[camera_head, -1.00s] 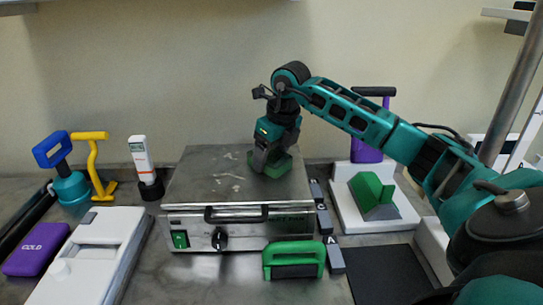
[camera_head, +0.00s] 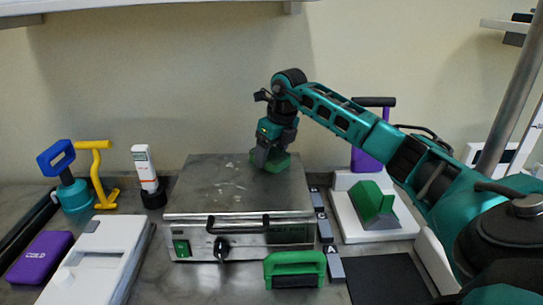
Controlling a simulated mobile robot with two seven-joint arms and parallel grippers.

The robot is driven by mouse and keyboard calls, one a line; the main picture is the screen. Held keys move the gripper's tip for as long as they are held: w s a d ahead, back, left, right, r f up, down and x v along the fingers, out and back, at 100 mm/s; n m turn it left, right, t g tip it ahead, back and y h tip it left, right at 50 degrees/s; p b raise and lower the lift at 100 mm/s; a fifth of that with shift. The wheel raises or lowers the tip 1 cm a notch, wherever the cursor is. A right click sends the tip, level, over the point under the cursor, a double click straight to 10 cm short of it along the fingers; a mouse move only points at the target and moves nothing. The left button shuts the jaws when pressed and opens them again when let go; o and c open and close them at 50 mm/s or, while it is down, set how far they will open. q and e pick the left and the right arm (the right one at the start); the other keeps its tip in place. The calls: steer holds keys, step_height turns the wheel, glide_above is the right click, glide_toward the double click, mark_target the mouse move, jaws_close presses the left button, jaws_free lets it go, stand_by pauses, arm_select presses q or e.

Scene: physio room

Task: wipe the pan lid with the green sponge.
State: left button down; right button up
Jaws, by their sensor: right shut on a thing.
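The pan lid (camera_head: 220,200) is the flat grey metal top of a steel unit with a front handle, a green switch and a black knob. Several small pale marks (camera_head: 232,188) show on its middle and left. My right gripper (camera_head: 270,156) is shut on the green sponge (camera_head: 277,164), at the lid's back right part. The sponge appears to rest flat on the lid, partly hidden by the gripper. My left gripper is out of view.
A green-handled block (camera_head: 295,262) stands in front of the unit. A green wedge (camera_head: 370,200) sits on a white tray (camera_head: 372,232) at right. A purple cold pack (camera_head: 40,256), a white case (camera_head: 100,258), a bottle (camera_head: 145,165) and pump-like tools (camera_head: 72,190) stand at left.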

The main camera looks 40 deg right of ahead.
mark_target(259, 174)
steer(key=shift+w+d, duration=0.55)
steer(key=shift+w, duration=0.1)
steer(key=shift+w+a+f, duration=0.1)
steer(key=shift+w+a, duration=0.7)
steer(key=shift+a, duration=0.25)
steer(key=shift+s+a, duration=1.1)
steer(key=shift+s, duration=0.2)
steer(key=shift+s+a, duration=1.05)
steer(key=shift+s, duration=0.25)
